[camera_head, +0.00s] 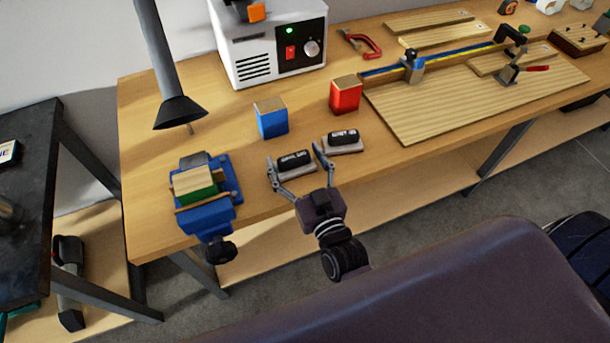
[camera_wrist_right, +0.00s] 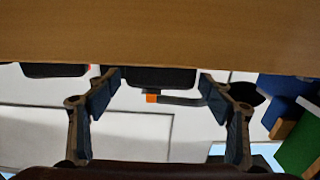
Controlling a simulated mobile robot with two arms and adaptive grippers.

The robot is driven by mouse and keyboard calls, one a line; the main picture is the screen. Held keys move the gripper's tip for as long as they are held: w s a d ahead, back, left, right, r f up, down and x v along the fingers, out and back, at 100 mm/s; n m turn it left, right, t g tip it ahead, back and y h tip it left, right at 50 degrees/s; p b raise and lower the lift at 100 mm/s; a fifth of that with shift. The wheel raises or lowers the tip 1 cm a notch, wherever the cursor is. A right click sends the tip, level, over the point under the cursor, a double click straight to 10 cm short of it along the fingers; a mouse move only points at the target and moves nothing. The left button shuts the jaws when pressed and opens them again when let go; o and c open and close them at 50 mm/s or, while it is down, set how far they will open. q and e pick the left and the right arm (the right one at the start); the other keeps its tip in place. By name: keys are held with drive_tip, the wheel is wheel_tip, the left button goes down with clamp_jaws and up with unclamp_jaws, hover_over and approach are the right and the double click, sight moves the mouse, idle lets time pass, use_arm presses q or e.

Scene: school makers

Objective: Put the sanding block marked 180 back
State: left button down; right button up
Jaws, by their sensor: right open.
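Two sanding blocks with dark grips on pale bases and small white lettering lie on the bench: a left one (camera_head: 294,161) and a right one (camera_head: 342,141). I cannot read which is marked 180. My right gripper (camera_head: 292,155) is open, with its fingers to either side of the left block and nothing held. In the right wrist view, which looks upside down, a dark block (camera_wrist_right: 160,77) shows between the open fingers (camera_wrist_right: 160,88). Another dark block (camera_wrist_right: 54,70) is at the left there. My left gripper is not in view.
A blue vise (camera_head: 207,219) holding a green block with a wooden top (camera_head: 197,183) stands left of the gripper. A blue box (camera_head: 272,122) and a red box (camera_head: 346,97) stand behind the blocks. A wooden board (camera_head: 440,115) lies to the right.

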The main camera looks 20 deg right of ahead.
drive_tip(key=s+b, duration=0.1)
drive_tip(key=s, duration=1)
drive_tip(key=shift+s+d, duration=0.15)
drive_tip(key=shift+s, duration=0.05)
drive_tip(key=s+a+f+n+g+y, duration=0.1)
drive_tip(key=s+f+g, duration=0.2)
drive_tip(key=f, duration=0.8)
drive_tip(key=s+a+f+g, duration=0.1)
drive_tip(key=s+f+g, duration=0.1)
drive_tip(key=f, duration=0.9)
drive_tip(key=s+a+f+n+g+y, duration=0.1)
drive_tip(key=s+f+g, duration=0.2)
drive_tip(key=f, duration=0.7)
drive_tip(key=s+d+f+g+h, duration=0.1)
drive_tip(key=s+d+f+g, duration=0.3)
drive_tip(key=s+f, duration=0.6)
drive_tip(key=s+d+f+g+h, duration=0.1)
drive_tip(key=s+d+f+g, duration=0.4)
drive_tip(key=s+f, duration=0.6)
drive_tip(key=shift+s+d+h, duration=0.3)
drive_tip(key=shift+s+d, duration=0.7)
drive_tip(key=shift+d, duration=0.15)
